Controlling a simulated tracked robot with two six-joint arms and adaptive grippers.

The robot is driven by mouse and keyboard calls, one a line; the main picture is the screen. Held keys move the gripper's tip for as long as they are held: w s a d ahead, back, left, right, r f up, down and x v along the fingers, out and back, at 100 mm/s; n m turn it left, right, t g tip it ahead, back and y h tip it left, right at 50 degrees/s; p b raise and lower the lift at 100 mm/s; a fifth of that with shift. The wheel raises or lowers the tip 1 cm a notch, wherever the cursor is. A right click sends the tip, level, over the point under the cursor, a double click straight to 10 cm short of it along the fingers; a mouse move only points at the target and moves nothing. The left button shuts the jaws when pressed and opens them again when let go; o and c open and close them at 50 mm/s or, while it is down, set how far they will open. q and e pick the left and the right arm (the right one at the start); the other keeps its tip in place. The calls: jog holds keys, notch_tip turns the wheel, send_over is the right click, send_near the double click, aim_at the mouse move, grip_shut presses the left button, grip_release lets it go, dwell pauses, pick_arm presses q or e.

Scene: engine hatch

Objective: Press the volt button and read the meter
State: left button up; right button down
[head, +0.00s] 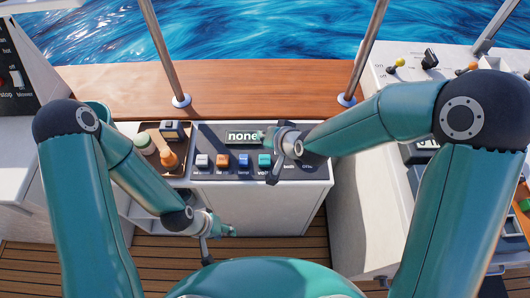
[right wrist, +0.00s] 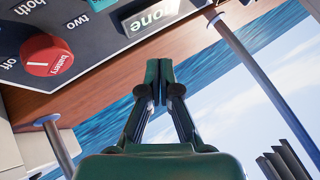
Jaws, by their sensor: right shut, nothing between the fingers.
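The grey panel (head: 225,176) has a lit meter display (head: 241,138) reading "none". A row of buttons sits below it: white, orange, blue, and a teal volt button (head: 265,160) at the right, its label partly readable. My right gripper (head: 262,137) is shut and empty, at the display's right end and above the volt button in the picture. In the right wrist view its fingers (right wrist: 158,72) are together and the display (right wrist: 152,17) shows "one", its first letter hidden. My left gripper (head: 230,231) hangs low before the panel; its jaw opening is unclear.
A red battery knob (right wrist: 48,55) is on the panel, hidden behind my right arm in the head view. A brown tray (head: 168,148) with small items lies left of the panel. Metal rail posts (head: 163,55) rise behind. A white console (head: 400,75) stands right.

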jog(key=shift+d+f, duration=0.1)
jog(key=shift+d, duration=0.2)
jog(key=b, duration=0.6)
send_near(263, 156)
jog(key=w+a, duration=0.1)
jog(key=w+a+f, duration=0.2)
jog(key=w, duration=0.1)
jog(key=shift+w+a+f, duration=0.1)
jog(key=shift+w+a, duration=0.05)
jog(key=shift+a, duration=0.05)
jog(key=shift+f+b, duration=0.4)
jog(key=shift+f, duration=0.05)
dwell(0.3)
jog(key=shift+f+b, duration=0.3)
jog(key=shift+b, duration=0.3)
jog(key=shift+f+b, duration=0.95)
dwell(0.8)
jog(key=shift+r, duration=0.25)
jog(key=shift+r+p, duration=0.8)
jog(key=shift+r, duration=0.3)
